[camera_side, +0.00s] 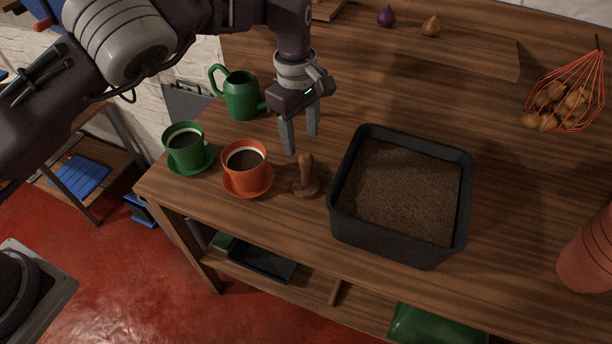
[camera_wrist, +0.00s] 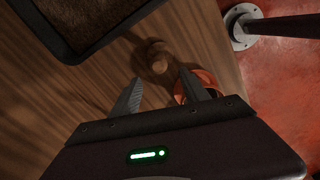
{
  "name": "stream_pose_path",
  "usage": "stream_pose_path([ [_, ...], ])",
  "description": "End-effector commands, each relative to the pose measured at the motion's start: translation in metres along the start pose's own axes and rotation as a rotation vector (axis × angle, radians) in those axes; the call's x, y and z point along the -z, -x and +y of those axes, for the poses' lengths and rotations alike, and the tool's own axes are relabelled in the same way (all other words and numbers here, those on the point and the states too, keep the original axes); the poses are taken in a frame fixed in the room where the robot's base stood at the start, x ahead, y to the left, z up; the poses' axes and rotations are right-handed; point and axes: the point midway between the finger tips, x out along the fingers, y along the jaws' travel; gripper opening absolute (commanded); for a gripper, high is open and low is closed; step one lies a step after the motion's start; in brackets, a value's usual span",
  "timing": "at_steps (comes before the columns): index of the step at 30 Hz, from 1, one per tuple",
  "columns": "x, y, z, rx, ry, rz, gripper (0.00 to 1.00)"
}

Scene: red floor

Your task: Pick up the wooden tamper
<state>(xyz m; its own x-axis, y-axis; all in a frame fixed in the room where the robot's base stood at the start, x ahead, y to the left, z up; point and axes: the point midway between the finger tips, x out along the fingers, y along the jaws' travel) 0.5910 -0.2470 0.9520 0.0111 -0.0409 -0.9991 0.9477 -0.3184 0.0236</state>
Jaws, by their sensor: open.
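The wooden tamper (camera_side: 306,181) stands upright on the wooden table, between the orange cup (camera_side: 246,167) and the black soil tray (camera_side: 343,190). In the wrist view the tamper (camera_wrist: 157,62) lies beyond the fingertips, near the tray's corner, dim and partly in shadow. My gripper (camera_side: 303,143) is open and empty. Its fingers point down above and slightly behind the tamper, apart from it. In the wrist view my gripper (camera_wrist: 163,85) shows both fingers spread, with the tamper ahead of the gap.
The orange cup on its saucer is close left of the tamper. A green cup (camera_side: 186,145) and a green watering can (camera_side: 241,97) stand farther left. The soil tray's wall is close on the right. A wire basket (camera_side: 568,95) and terracotta pots (camera_side: 590,250) are far right.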

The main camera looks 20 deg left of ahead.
Motion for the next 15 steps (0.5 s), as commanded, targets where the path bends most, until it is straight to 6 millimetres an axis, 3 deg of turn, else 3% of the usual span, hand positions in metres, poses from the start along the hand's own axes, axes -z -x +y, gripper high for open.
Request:
stream_pose_path([
  [1, -0.009, -0.019, 0.001, 0.014, 0.002, 0.020, 0.53],
  [5, -0.018, -0.041, 0.002, 0.025, 0.015, 0.037, 0.53],
  [15, -0.006, -0.096, 0.000, 0.025, 0.015, 0.037, 0.53],
])
